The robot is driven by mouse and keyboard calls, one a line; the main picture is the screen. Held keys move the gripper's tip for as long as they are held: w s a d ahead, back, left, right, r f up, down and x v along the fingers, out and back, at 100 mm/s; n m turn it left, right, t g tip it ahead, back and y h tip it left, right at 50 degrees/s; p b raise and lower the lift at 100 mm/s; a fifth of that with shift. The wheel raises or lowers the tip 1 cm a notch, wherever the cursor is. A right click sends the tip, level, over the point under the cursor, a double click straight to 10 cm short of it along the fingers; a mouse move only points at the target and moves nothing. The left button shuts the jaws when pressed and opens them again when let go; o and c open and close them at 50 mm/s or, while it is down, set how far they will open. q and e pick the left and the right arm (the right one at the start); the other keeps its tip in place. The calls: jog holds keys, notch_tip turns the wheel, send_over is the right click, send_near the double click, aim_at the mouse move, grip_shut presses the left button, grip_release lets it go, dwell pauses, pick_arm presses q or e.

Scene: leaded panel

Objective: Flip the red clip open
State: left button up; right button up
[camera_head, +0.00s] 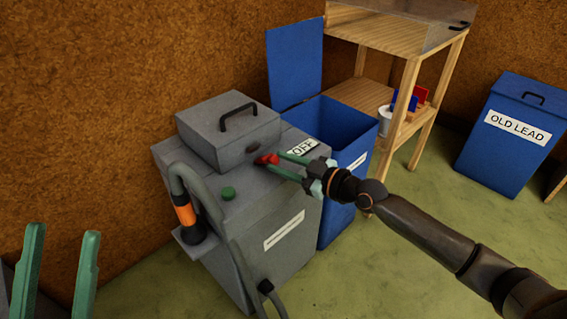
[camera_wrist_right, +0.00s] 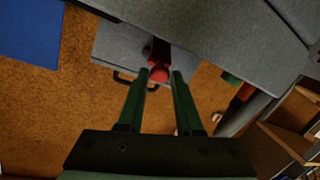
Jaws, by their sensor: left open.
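The red clip (camera_head: 267,159) sits on the front edge of the grey machine's lid, beside a dark round knob. My right gripper (camera_head: 275,160) reaches in from the right, its two green fingers spread on either side of the clip. In the right wrist view, the red clip (camera_wrist_right: 158,72) lies between the tips of my right gripper (camera_wrist_right: 159,73), with small gaps seen beside it. My left gripper (camera_head: 63,230) is open and empty at the lower left, away from the machine.
The grey machine (camera_head: 270,215) has a lid with a black handle (camera_head: 238,116), a green button (camera_head: 228,193) and a hose with an orange grip (camera_head: 184,213). An open blue bin (camera_head: 345,135) stands close behind it. A wooden shelf (camera_head: 400,95) and the OLD LEAD bin (camera_head: 510,145) are further right.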

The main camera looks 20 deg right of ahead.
jog(key=shift+o, duration=0.5)
jog(key=shift+s+d, duration=0.15)
jog(key=shift+s, duration=0.05)
jog(key=p+v, duration=0.2)
jog(key=v, duration=1)
